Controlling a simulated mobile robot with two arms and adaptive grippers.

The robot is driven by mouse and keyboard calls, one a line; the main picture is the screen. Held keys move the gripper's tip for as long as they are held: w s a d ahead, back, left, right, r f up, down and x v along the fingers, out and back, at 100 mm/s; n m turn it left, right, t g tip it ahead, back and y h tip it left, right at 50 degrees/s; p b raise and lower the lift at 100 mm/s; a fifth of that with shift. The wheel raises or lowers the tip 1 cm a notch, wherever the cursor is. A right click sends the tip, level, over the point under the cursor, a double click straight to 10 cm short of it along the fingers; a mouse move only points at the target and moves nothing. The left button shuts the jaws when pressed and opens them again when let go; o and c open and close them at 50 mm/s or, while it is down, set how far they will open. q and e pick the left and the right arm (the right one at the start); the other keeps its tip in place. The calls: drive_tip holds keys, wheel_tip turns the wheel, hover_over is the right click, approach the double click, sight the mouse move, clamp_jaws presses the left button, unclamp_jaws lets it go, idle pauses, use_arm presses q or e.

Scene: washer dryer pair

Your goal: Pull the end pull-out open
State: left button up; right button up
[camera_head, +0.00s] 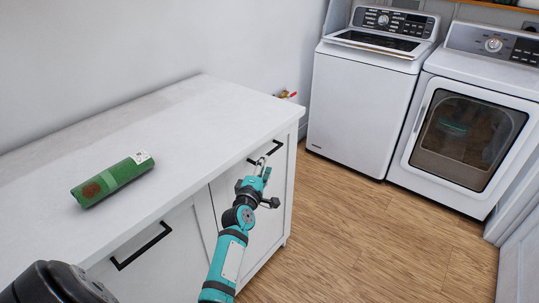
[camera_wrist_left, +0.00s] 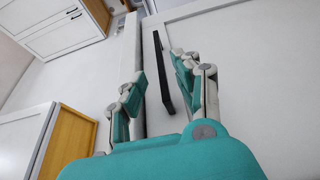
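The end pull-out (camera_head: 262,207) is the white front at the right end of the white cabinet. Its front looks flush with the cabinet in the head view. Its black bar handle (camera_head: 277,147) sits near the top edge and is partly covered by my gripper. My left gripper (camera_head: 262,168) is at this handle. In the left wrist view the fingers are apart, and the black handle (camera_wrist_left: 158,62) lies in the gap between them. I see no finger clearly pressing on it. My right gripper is not in view.
A green cylinder (camera_head: 112,179) lies on the white countertop (camera_head: 190,115). Another front with a black handle (camera_head: 141,245) is to the left. A white washer (camera_head: 358,100) and dryer (camera_head: 468,130) stand at the back right. The wood floor (camera_head: 370,235) before them is clear.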

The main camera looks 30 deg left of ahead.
sight(270, 153)
use_arm(q)
drive_tip(key=b+x, duration=0.1)
drive_tip(key=x, duration=0.6)
clamp_jaws()
drive_tip(key=shift+f, duration=0.1)
